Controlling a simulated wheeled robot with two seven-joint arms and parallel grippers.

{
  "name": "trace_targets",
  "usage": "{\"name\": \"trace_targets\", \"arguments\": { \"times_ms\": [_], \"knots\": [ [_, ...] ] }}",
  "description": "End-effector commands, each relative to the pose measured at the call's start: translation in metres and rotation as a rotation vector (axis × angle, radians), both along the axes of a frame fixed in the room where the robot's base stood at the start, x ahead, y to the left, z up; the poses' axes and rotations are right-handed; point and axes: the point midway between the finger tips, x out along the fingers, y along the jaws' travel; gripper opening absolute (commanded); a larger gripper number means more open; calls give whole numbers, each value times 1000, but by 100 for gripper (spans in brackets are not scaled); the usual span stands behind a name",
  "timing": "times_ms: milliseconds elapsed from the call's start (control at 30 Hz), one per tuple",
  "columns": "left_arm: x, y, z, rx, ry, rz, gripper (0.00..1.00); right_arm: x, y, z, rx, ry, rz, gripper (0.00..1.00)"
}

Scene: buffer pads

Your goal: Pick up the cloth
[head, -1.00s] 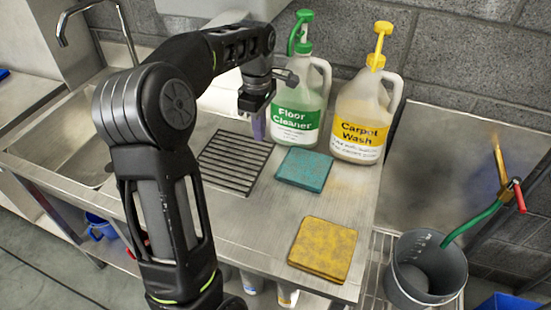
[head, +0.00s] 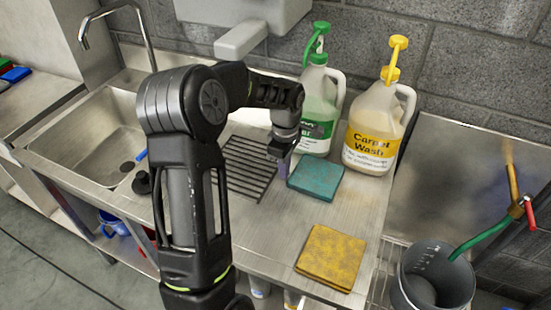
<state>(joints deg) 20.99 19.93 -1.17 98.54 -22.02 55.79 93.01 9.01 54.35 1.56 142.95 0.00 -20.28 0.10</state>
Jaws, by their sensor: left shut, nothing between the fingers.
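Two square, cloth-like pads lie flat on the steel counter: a teal one (head: 316,181) in front of the bottles and a yellow one (head: 331,257) nearer the front edge. I cannot tell which is the cloth. My left gripper (head: 284,170) is shut and empty. It points down just left of the teal pad, beside the drain grate. I cannot tell how high its tips are above the counter. The teal pad shows almost whole; its far edge is near the bottles. My right gripper is not in view.
A green-capped jug (head: 321,110) and a yellow-capped Carpet Wash jug (head: 373,135) stand behind the teal pad. A grey bucket (head: 440,280) with a green hose is at right. The sink (head: 90,135) is at left. Counter around the yellow pad is clear.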

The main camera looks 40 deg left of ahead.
Motion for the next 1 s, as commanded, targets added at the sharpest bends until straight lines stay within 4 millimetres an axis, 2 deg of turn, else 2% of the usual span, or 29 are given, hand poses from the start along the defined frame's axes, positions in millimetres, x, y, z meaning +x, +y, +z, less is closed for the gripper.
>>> {"name": "trace_targets", "arguments": {
  "times_ms": [100,467,567,667,767,1000],
  "knots": [
    [1,-6,0,0,0,1,0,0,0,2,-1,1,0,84],
    [2,-7,0,1,0,0,0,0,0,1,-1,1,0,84],
    [4,-15,-1,0,-1,-3,0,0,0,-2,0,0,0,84],
    [9,-33,-2,0,-2,-7,0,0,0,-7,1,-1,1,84],
    [15,-59,-3,0,-1,-8,0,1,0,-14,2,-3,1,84],
    [31,-129,-2,1,-1,-8,0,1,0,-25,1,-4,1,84]
  ]
}}
